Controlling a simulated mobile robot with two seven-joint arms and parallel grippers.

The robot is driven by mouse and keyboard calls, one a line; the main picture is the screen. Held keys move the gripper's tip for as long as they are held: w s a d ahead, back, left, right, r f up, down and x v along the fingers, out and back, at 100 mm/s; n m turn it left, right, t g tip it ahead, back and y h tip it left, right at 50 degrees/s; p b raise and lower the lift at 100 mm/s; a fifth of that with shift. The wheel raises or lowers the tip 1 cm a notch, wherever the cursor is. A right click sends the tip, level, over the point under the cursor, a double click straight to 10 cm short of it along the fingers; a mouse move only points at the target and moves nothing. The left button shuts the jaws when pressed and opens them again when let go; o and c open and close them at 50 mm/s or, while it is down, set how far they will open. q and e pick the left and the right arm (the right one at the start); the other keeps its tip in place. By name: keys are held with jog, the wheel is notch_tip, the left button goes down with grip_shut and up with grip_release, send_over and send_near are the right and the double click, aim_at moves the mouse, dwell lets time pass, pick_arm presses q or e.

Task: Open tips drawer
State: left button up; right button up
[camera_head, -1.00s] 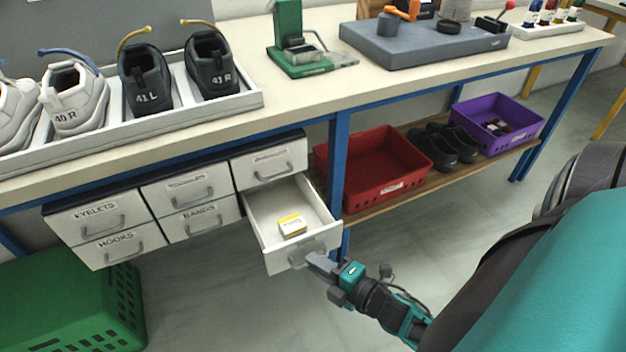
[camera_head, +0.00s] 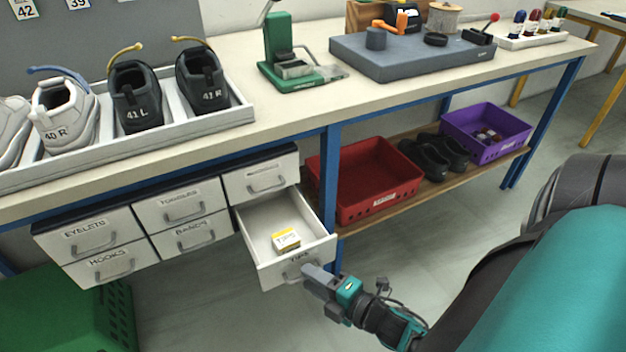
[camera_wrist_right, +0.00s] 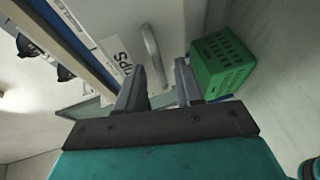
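The tips drawer (camera_head: 320,247) is pulled out from the lower right of the drawer unit, with a small yellow and white box (camera_head: 287,240) inside. Its front carries a partly hidden label and a grey handle; the label (camera_wrist_right: 119,58) and handle (camera_wrist_right: 153,50) also show in the right wrist view. My right gripper (camera_head: 308,277) is at the drawer front, by the right side of the handle. In the right wrist view its two fingers (camera_wrist_right: 158,85) are apart, with the handle ahead of the gap between them and not clamped. My left gripper is out of view.
The other drawers, including eyelets (camera_head: 92,236) and bands (camera_head: 192,236), are shut. A green crate (camera_head: 95,320) stands on the floor at left. A blue table leg (camera_head: 332,190) is just right of the open drawer. A red bin (camera_head: 345,205) sits on the low shelf.

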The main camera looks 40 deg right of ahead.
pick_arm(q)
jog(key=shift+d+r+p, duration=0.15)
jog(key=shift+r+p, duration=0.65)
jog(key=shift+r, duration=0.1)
pick_arm(e)
jog(key=v, duration=1.2)
jog(key=shift+s, duration=0.2)
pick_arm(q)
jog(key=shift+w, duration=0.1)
pick_arm(e)
jog(key=shift+r, duration=0.1)
pick_arm(q)
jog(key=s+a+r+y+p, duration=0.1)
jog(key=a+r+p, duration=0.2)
jog(key=p, duration=0.6)
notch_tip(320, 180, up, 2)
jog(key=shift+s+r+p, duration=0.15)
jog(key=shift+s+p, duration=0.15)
pick_arm(e)
jog(key=w+a+r+m+g, duration=0.4)
jog(key=w+a+r+m, duration=0.4)
jog(key=m, duration=0.8)
jog(key=a+r, duration=0.2)
jog(key=a, duration=0.1)
jog(key=shift+w+a+r+m+g+h, duration=0.2)
jog(key=shift+w+a+m+g+h, duration=0.1)
jog(key=shift+a+g+h, duration=0.1)
